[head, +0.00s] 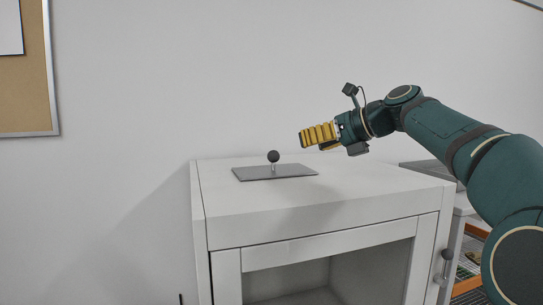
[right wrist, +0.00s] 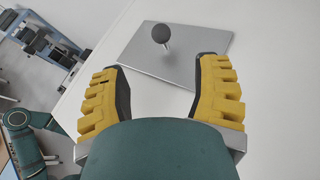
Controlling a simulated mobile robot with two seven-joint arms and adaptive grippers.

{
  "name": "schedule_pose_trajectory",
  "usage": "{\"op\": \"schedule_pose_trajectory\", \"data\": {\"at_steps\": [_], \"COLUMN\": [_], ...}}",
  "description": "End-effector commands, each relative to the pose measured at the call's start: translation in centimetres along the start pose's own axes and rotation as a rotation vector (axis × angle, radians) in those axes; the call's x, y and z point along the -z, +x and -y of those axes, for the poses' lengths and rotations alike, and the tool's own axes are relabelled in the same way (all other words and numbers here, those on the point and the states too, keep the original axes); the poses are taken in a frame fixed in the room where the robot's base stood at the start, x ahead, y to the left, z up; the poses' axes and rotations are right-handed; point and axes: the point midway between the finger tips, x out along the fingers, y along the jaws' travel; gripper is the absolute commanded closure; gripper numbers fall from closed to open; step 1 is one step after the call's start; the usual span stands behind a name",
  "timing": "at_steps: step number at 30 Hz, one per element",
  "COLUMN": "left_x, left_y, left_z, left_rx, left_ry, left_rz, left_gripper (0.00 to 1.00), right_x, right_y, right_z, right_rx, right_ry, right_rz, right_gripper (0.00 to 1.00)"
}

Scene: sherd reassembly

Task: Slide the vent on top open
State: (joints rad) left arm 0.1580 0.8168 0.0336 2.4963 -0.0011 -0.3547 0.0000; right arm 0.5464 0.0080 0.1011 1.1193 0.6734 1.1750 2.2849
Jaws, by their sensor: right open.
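The vent is a flat grey plate (head: 290,172) on top of the white cabinet (head: 330,205). In the right wrist view, the fingers are spread and empty. The plate (right wrist: 185,68) and the knob (right wrist: 161,34) lie beyond the fingertips there. My left gripper does not show in the head view.
The cabinet has a glass-fronted door (head: 335,275) with a dark knob (head: 446,254) at its right. A white wall (head: 180,80) stands behind, with a corkboard (head: 28,90) at far left. The cabinet top around the plate is clear. Shelving (head: 470,260) stands at the right.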

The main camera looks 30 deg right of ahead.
Motion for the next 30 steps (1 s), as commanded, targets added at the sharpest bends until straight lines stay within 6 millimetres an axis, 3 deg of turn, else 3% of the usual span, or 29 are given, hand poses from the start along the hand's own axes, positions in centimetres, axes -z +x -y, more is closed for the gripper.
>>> {"op": "schedule_pose_trajectory", "data": {"at_steps": [15,21,30], "left_x": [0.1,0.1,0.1], "left_y": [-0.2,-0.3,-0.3], "left_z": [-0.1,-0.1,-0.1], "left_rx": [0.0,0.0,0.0], "left_ry": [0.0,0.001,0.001], "left_rz": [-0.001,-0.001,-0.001], "left_gripper": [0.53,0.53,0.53], "right_x": [0.0,0.0,0.0], "right_y": [9.7,11.4,11.7], "right_z": [-0.1,0.0,0.0], "right_rx": [-0.003,0.0,0.001], "right_ry": [0.001,0.0,0.0], "right_rz": [-0.002,-0.001,0.0], "right_gripper": [0.37,0.37,0.37]}}
